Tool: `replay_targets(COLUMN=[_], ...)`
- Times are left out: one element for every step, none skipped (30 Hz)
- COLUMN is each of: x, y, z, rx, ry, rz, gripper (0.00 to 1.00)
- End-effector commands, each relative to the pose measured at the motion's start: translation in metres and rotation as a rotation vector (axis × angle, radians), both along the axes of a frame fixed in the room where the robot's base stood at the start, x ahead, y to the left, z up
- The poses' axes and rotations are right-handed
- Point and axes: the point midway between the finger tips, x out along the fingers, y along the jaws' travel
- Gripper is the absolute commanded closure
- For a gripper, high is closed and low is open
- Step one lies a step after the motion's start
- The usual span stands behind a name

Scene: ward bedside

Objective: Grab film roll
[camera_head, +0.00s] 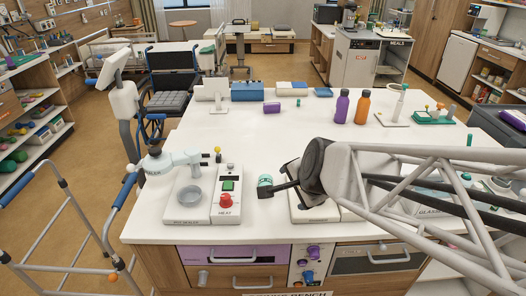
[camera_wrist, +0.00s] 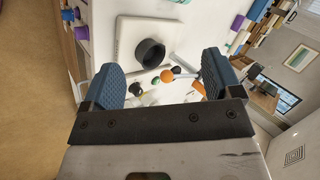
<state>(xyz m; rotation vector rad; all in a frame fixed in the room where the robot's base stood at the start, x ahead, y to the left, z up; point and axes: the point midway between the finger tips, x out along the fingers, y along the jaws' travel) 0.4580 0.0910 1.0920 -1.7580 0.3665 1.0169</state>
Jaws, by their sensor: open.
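My gripper (camera_head: 284,186) is low over the white bench, near its front middle. In the wrist view my gripper (camera_wrist: 163,78) has its two blue ridged fingers wide apart, with nothing held between them. A small teal cylinder with a pale end (camera_head: 265,187) shows just left of the fingers in the head view; it may be the film roll, but I cannot tell for sure. Whether it touches a finger is unclear. A teal thing (camera_wrist: 180,2) is cut off at the top edge of the wrist view. My arm hides part of the bench.
A white device with a red knob (camera_head: 226,202) and a scale-like unit with a grey dish (camera_head: 192,201) stand to the left. A black cup-like ring (camera_wrist: 150,52) sits on a white base beyond the fingers. Purple (camera_head: 342,106) and orange (camera_head: 363,107) bottles stand farther back. The bench middle is clear.

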Motion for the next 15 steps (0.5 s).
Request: replay_targets(x=[0.009,0.015,0.022,0.028,0.033,0.040,0.045,0.050,0.056,0.060,0.065,0.070,0.074,0.078,0.083], y=[0.008,0.011,0.016,0.020,0.023,0.028,0.031,0.034,0.038,0.041,0.044,0.047,0.049,0.052,0.055], z=[-0.007,-0.010,-0.015,-0.018,-0.021,-0.026,-0.030,-0.035,-0.040,-0.045,-0.049,-0.055,-0.060,-0.065,-0.071], rx=[0.056,0.094,0.146,0.187,0.226,0.280,0.318,0.360,0.414,0.454,0.495,0.550,0.592,0.633,0.689], ry=[-0.010,-0.016,-0.026,-0.033,-0.040,-0.049,-0.053,-0.058,-0.066,-0.072,-0.077,-0.084,-0.090,-0.096,-0.103], rz=[-0.060,-0.103,-0.161,-0.204,-0.245,-0.303,-0.345,-0.387,-0.444,-0.485,-0.527,-0.581,-0.624,-0.664,-0.717], gripper=[0.16,0.16,0.16,0.16,0.16,0.16,0.16,0.16,0.16,0.16,0.16,0.16,0.16,0.16,0.16])
